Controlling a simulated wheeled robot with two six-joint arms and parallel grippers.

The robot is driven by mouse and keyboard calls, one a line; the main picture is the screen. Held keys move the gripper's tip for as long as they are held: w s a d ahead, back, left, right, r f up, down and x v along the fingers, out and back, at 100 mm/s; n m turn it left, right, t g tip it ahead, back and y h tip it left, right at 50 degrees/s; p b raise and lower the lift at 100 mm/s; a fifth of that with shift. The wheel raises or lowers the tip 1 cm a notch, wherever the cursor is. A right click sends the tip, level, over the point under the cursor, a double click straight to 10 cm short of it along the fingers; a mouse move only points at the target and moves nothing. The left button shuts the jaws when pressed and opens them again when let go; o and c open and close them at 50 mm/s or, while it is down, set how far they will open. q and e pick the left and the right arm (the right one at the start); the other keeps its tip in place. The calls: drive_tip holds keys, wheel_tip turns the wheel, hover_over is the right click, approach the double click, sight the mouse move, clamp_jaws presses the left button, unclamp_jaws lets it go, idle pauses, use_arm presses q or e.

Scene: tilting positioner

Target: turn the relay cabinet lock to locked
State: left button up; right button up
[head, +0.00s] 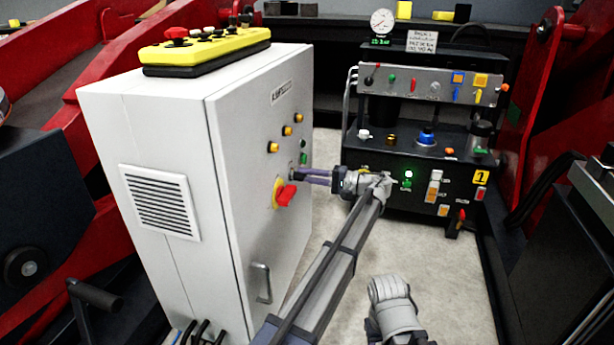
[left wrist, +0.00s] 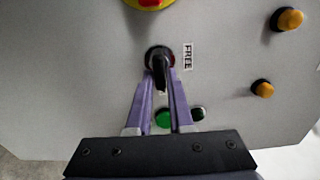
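The relay cabinet (head: 245,215) is the pale grey box at left centre. Its lock (head: 291,170) is on the front door, mostly hidden by my left gripper (head: 308,178). In the left wrist view the lock's black key handle (left wrist: 160,72) sits in a round dark collar. A "FREE" label (left wrist: 188,57) is beside it, and a second label is mostly hidden between the fingers. The purple fingers of my left gripper (left wrist: 160,85) lie on both sides of the handle and appear closed on it.
A red rotary switch on a yellow plate (head: 284,194) is close to the lock. Yellow buttons (head: 287,131) and a green button (left wrist: 163,118) are also near. A door handle (head: 262,283) sticks out lower down. A control bench (head: 430,135) stands behind right.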

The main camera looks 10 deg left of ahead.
use_arm(q)
drive_tip(key=o, duration=0.4)
drive_tip(key=d, duration=0.7)
drive_tip(key=shift+s+d, duration=0.15)
drive_tip(key=shift+d, duration=0.25)
